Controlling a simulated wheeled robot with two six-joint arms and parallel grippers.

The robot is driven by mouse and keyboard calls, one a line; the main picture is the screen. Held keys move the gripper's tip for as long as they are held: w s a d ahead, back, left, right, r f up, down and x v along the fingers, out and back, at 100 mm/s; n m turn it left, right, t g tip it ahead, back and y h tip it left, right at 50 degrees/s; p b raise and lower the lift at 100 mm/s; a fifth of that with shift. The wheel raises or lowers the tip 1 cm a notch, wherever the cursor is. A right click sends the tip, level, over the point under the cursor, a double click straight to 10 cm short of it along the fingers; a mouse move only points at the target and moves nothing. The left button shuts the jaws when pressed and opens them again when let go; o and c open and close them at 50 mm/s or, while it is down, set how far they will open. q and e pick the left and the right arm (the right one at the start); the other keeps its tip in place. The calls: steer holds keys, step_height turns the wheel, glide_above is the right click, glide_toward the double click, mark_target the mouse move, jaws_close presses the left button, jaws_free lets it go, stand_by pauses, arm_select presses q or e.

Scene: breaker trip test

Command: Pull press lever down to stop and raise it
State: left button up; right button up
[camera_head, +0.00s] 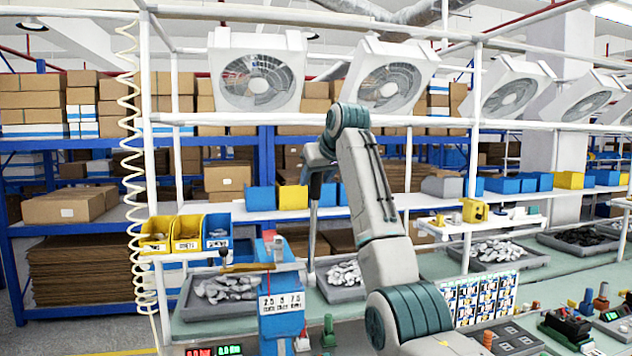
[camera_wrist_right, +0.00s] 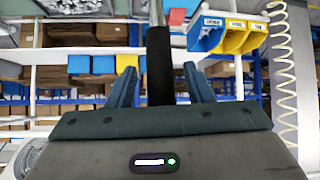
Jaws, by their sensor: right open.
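The press lever is an upright rod (camera_head: 312,225) in the head view, standing just right of the blue press (camera_head: 281,325), which carries a numbered label. In the right wrist view its black grip (camera_wrist_right: 160,68) runs between my fingers, with bare metal rod beyond it. My right gripper (camera_head: 317,172) is up at the lever's top end. In the right wrist view its two blue-grey fingers (camera_wrist_right: 160,88) are open, one on each side of the grip, with gaps showing. The lever's joint with the press is not clear. My left gripper is in neither view.
Yellow and blue bins (camera_head: 187,233) hang left of the lever. Grey trays of metal parts (camera_head: 226,288) lie on the green bench. A white shelf rail (camera_head: 330,118) crosses above, near my right arm. A coiled hose (camera_head: 133,180) hangs at left.

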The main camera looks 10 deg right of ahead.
steer(key=b+v, duration=0.5)
steer(key=v, duration=0.4)
steer(key=shift+s+r, duration=0.15)
steer(key=shift+s, duration=0.15)
